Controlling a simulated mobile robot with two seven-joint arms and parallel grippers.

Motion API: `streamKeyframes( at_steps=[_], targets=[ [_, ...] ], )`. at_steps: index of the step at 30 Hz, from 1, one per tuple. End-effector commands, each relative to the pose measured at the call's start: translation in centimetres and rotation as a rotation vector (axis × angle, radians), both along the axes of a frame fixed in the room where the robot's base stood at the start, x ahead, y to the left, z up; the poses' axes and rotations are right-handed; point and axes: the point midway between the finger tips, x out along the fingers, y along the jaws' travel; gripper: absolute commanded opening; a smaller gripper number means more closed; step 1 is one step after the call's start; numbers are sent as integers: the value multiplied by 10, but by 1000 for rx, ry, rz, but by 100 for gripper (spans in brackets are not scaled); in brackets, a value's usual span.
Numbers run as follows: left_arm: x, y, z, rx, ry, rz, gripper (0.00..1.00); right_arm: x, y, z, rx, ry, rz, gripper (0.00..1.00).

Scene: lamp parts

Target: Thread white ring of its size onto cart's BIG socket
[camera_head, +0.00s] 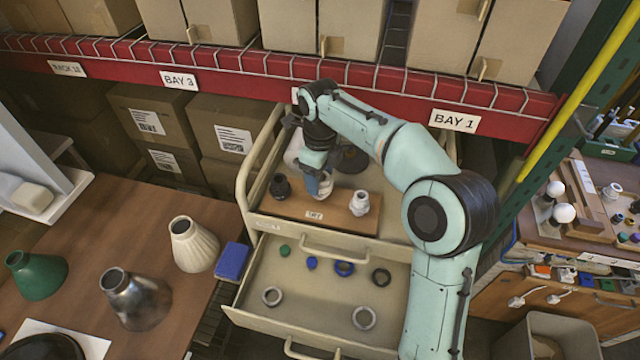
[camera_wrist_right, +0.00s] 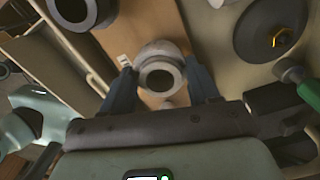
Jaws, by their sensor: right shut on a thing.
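My right gripper (camera_head: 321,192) is over the middle of a wooden board (camera_head: 290,207) on the cart's top. Its fingers are closed on the two sides of a pale round piece with a dark hole, which I take to be the white ring (camera_wrist_right: 160,54). It sits at the middle socket's place; I cannot tell whether it is around the socket or just above it. A black socket (camera_head: 281,187) stands to the left, also in the wrist view (camera_wrist_right: 78,12). A white socket (camera_head: 360,203) stands to the right. My left gripper is not in view.
Lampshades (camera_head: 195,245) stand on the left table. A red shelf beam (camera_head: 250,90) runs behind the cart.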

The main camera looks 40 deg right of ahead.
Motion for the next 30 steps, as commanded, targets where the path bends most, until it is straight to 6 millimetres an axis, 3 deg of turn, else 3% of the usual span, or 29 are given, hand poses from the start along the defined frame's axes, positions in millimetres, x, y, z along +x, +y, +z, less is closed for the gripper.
streamKeyframes(
  at_steps=[6,14,23,30],
  targets=[
    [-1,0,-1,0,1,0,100,-2,0,-7,1,17,-4,24],
    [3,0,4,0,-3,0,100,-2,0,-6,1,17,-228,24],
    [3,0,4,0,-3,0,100,-2,0,-7,1,17,-251,24],
    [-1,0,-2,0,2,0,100,-2,1,-9,-2,18,-369,24]
  ],
)
